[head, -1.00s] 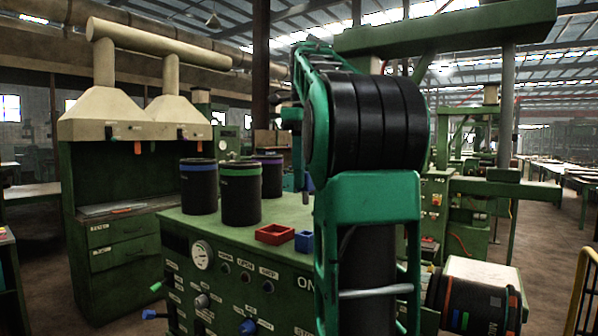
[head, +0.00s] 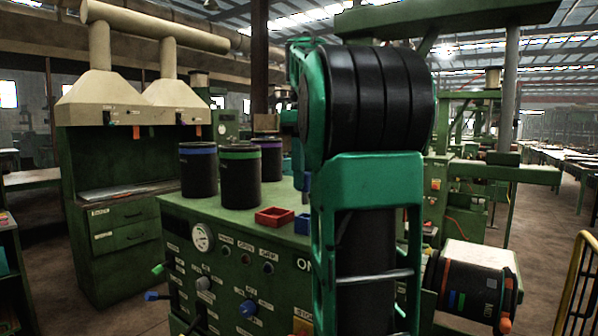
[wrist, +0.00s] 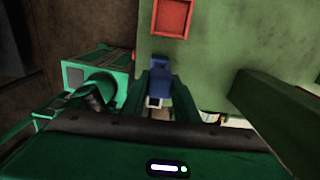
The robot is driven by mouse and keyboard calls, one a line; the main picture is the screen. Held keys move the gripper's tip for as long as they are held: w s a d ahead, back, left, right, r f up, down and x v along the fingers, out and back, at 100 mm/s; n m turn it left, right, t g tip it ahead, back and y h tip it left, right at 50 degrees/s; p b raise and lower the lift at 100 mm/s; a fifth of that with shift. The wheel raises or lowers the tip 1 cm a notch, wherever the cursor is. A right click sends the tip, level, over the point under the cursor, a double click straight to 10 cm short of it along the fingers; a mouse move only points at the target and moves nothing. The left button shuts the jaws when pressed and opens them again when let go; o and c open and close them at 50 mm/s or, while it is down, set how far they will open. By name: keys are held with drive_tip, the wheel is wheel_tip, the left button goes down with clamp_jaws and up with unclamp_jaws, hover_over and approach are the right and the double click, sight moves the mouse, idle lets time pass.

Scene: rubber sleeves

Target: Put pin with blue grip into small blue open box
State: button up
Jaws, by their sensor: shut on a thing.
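The small blue open box (head: 302,223) sits on the green bench top, right of a red box, partly hidden behind my arm. The wrist view shows the blue box (wrist: 161,62) just beyond my fingertips. My gripper (wrist: 160,88) is shut on the pin with blue grip (wrist: 154,88), whose blue part overlaps the box in that view. In the head view the pin's blue grip (head: 307,182) shows beside my arm, above the box, with a grey part below it. My fingers are hidden there. Whether the pin touches the box is unclear.
The red open box (head: 274,216) is close to the blue one; it also shows in the wrist view (wrist: 172,17). Several black drums with coloured bands (head: 240,178) stand behind. The bench front (head: 215,262) has knobs and a gauge. Another banded drum (head: 475,282) lies lower right.

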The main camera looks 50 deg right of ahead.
sight(304, 195)
drive_tip(key=shift+f, duration=2.7)
drive_tip(key=o, duration=1.1)
drive_tip(key=shift+o, duration=0.2)
wheel_tip(304, 195, up, 11)
drive_tip(key=shift+w+f, duration=0.15)
